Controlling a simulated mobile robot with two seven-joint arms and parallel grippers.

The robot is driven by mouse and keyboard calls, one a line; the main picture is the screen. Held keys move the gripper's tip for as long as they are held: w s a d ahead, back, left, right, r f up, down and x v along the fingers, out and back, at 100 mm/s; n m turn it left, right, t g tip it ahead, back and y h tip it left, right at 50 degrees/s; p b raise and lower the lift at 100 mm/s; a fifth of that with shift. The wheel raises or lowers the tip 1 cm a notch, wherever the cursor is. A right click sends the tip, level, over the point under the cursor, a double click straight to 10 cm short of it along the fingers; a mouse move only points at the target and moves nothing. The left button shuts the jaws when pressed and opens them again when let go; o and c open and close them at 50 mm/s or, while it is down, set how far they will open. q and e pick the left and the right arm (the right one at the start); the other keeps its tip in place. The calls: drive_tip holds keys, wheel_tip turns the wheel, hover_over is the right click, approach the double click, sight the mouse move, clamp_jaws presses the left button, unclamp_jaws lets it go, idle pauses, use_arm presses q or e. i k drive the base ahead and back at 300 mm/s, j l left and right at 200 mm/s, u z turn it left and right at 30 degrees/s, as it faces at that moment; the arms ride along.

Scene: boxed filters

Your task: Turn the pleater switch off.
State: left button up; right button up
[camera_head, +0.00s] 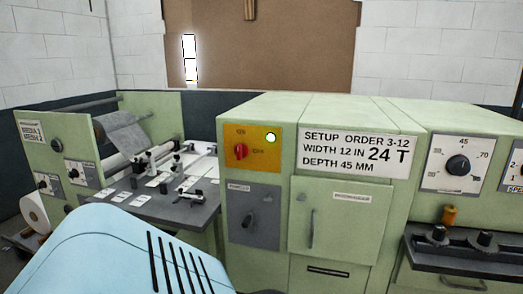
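A red rotary switch (240,151) sits on a yellow panel (265,161) on the front of the pale green machine cabinet. A mark above the knob appears to read ON and one at its right appears to read OFF. The knob's handle looks about upright, toward the ON mark. A lamp (271,138) at the panel's upper right glows green. Below is a grey panel (267,238) with a dark lever switch (250,220), tilted; its small label is unreadable. I cannot tell from labels which switch is the pleater's. Neither of my grippers is in view.
A setup sign (345,150) and a cabinet door (345,228) are right of the switches. A grey worktable (150,208) with small fittings projects at left. A dark shelf (465,252) with knobs juts out at right. A paper roll (35,212) is far left.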

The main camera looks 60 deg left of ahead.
sight(241, 149)
drive_tip(key=u, duration=2.1)
